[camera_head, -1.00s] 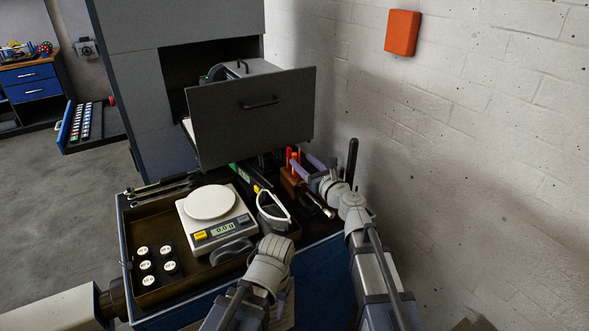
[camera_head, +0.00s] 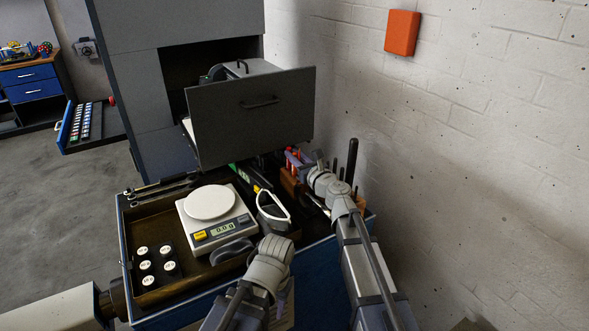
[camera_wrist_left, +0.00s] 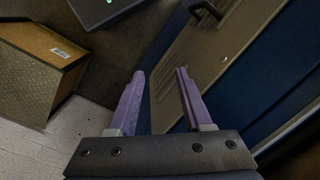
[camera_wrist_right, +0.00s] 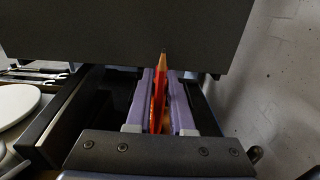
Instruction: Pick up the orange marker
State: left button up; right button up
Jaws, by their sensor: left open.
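Orange-red markers (camera_head: 289,156) stand upright in a brown wooden holder (camera_head: 291,182) at the back right of the cart, beneath the drawer front. My right gripper (camera_head: 299,159) is at the holder, its purple fingers beside the markers. In the right wrist view an orange-red marker (camera_wrist_right: 158,92) stands between the two close-set fingers, with a pencil-like tip (camera_wrist_right: 163,60) above. I cannot tell whether the fingers press on it. My left gripper (camera_wrist_left: 160,75) is open and empty, pointing down near the cart's front edge.
A grey drawer front (camera_head: 250,115) hangs over the back of the cart. A white scale (camera_head: 213,222), white-rimmed safety glasses (camera_head: 272,207) and several white-topped weights (camera_head: 148,266) are on the cart. A black rod (camera_head: 351,160) stands close to my right wrist. A white wall (camera_head: 470,150) is at the right.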

grip_shut()
jog(key=shift+r, duration=0.1)
notch_tip(320, 180, up, 10)
jog(key=p, duration=1)
jog(key=shift+c, duration=0.2)
grip_release()
grip_shut()
